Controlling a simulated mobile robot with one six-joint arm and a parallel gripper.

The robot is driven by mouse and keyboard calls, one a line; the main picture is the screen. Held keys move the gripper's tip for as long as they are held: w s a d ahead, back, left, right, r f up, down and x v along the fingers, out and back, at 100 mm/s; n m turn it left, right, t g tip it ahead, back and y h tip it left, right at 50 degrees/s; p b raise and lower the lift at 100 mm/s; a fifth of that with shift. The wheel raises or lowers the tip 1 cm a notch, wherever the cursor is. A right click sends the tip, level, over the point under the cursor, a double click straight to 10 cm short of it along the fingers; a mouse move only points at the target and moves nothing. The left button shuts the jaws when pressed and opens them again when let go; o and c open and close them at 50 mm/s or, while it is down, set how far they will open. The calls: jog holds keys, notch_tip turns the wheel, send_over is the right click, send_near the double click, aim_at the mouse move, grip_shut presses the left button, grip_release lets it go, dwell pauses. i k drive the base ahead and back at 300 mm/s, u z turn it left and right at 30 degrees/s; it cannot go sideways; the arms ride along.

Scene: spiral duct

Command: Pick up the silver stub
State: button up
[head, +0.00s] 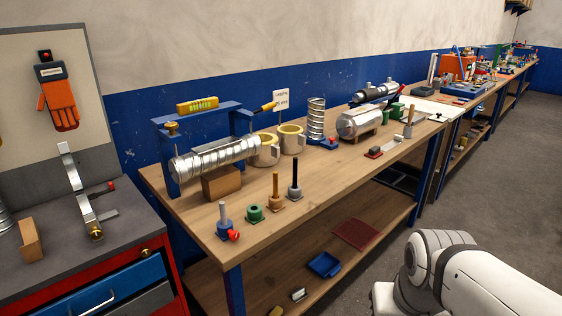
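A short silver spiral tube (317,119) stands upright on the wooden workbench, towards the back and right of a small sign; it looks like the silver stub. A longer silver spiral duct (212,160) lies across a brown block (221,183) at the left of the bench, under a blue frame (196,113). A wide silver cylinder (359,123) lies on a wooden cradle to the right of the upright tube. My white arm shows at the lower right, over the floor and apart from the bench. My gripper is out of the picture.
Two cream cups (291,138) stand between the long duct and the upright tube. Grey, brown and black (294,180) pegs and a green ring (255,212) stand along the front left edge. The front middle of the bench (335,181) is clear. Grey floor lies to the right.

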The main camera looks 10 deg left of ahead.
aim_at(222, 205)
jog(key=k, duration=0.6)
jog(key=u, duration=0.75)
jog(key=i, duration=1.5)
jog(key=z, duration=0.2)
